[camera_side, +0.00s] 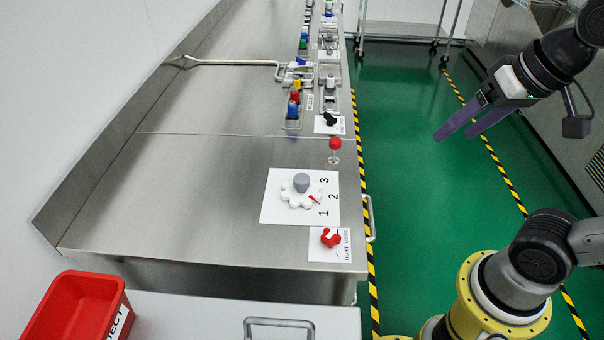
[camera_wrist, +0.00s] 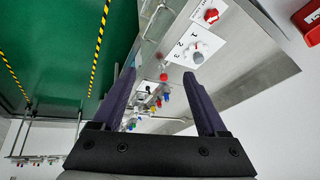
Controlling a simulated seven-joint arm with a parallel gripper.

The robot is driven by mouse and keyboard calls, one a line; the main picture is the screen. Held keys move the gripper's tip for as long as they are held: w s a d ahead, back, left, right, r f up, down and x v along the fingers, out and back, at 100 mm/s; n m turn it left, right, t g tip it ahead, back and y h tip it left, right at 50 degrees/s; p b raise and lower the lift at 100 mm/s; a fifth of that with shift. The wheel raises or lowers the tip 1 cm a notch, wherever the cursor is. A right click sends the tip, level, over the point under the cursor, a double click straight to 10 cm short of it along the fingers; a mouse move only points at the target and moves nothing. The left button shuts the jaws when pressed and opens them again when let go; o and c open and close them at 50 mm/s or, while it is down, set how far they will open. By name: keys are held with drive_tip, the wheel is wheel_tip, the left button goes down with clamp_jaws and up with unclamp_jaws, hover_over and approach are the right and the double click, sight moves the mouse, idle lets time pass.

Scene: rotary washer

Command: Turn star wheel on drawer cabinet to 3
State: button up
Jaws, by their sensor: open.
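The white star wheel (camera_side: 290,199) sits on a white plate (camera_side: 273,212) on the steel top, with a grey knob (camera_side: 301,183) standing on it. Its small red pointer (camera_side: 315,199) faces the plate's right-hand numbers and appears to lie between 1 and 2. The numbers 1, 2 and 3 run from near to far. In the wrist view the star wheel (camera_wrist: 198,57) is beyond my right finger. My gripper (camera_side: 457,134) is open and empty, raised over the floor to the right of the cabinet, well apart from the wheel.
A red star knob (camera_side: 331,238) is on a smaller plate nearer the front. A red ball-topped post (camera_side: 335,145) stands behind the wheel plate. Several coloured parts line the far edge. A red bin (camera_side: 75,303) is at the front left. Bare steel lies left of the wheel.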

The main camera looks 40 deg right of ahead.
drive_tip(key=w+a+r+m+g, duration=0.1)
drive_tip(key=w+r+m, duration=0.25)
drive_tip(key=w, duration=0.35)
drive_tip(key=m+g, duration=0.1)
drive_tip(key=g, duration=0.3)
hover_over(302, 178)
wheel_tip(302, 178, down, 11)
wheel_tip(302, 178, down, 13)
drive_tip(key=shift+f, duration=0.1)
clamp_jaws()
